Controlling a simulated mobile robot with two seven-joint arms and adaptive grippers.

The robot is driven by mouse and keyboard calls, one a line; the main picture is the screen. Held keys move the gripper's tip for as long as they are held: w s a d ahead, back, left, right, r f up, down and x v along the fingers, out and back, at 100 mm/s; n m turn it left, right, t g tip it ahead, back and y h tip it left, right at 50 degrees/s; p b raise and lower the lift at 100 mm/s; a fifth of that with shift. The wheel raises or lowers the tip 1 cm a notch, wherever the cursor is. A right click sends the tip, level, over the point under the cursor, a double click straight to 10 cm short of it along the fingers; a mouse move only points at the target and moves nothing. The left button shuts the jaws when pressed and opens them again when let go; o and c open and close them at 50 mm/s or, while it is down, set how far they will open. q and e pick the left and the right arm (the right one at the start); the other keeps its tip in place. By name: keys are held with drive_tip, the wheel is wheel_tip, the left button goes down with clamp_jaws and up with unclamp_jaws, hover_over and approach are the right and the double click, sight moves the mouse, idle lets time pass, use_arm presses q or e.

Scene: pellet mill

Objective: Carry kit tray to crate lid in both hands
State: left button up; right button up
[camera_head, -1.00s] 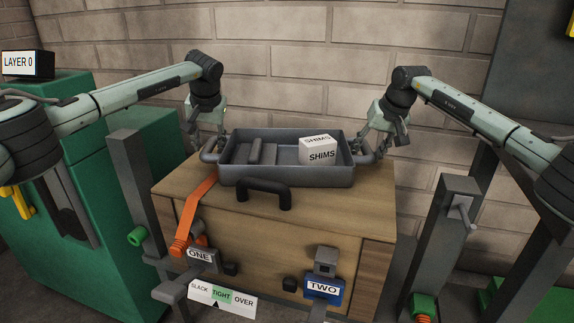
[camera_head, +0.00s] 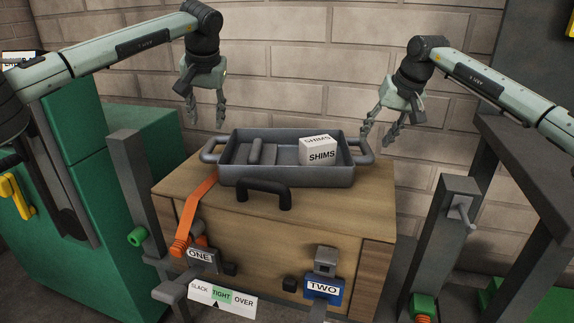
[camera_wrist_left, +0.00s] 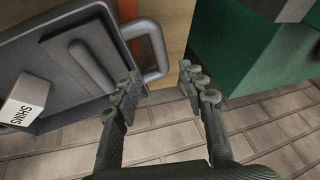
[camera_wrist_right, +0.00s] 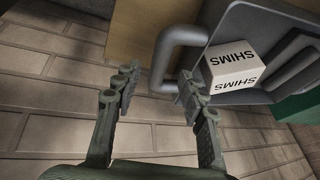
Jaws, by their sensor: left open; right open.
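The grey kit tray (camera_head: 288,178) rests on top of the wooden crate's lid (camera_head: 335,203). It holds a white SHIMS box (camera_head: 320,152) at its right and a dark bar-like piece (camera_head: 256,151) at its left. The left wrist view shows that handle (camera_wrist_left: 153,48) outside the open fingers (camera_wrist_left: 160,95). My right gripper (camera_head: 378,140) is open and empty, above and right of the right handle (camera_head: 366,147). In the right wrist view the handle (camera_wrist_right: 167,50) lies beyond the fingers (camera_wrist_right: 158,100).
An orange strap (camera_head: 193,212) hangs over the crate's left front. A black handle (camera_head: 264,188) stands at the front edge. ONE and TWO latches and a SLACK/TIGHT/OVER gauge (camera_head: 220,298) are below. Grey posts flank the crate; a green cabinet (camera_head: 75,200) stands left, a brick wall behind.

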drive_tip(key=v, duration=0.5)
drive_tip(key=shift+s+r, duration=0.1)
drive_tip(key=shift+r, duration=0.05)
use_arm(q)
drive_tip(key=o, duration=0.8)
use_arm(e)
drive_tip(key=shift+o, duration=0.6)
drive_tip(key=o, duration=0.7)
drive_tip(key=shift+c, duration=0.2)
use_arm(q)
drive_tip(key=o, duration=0.5)
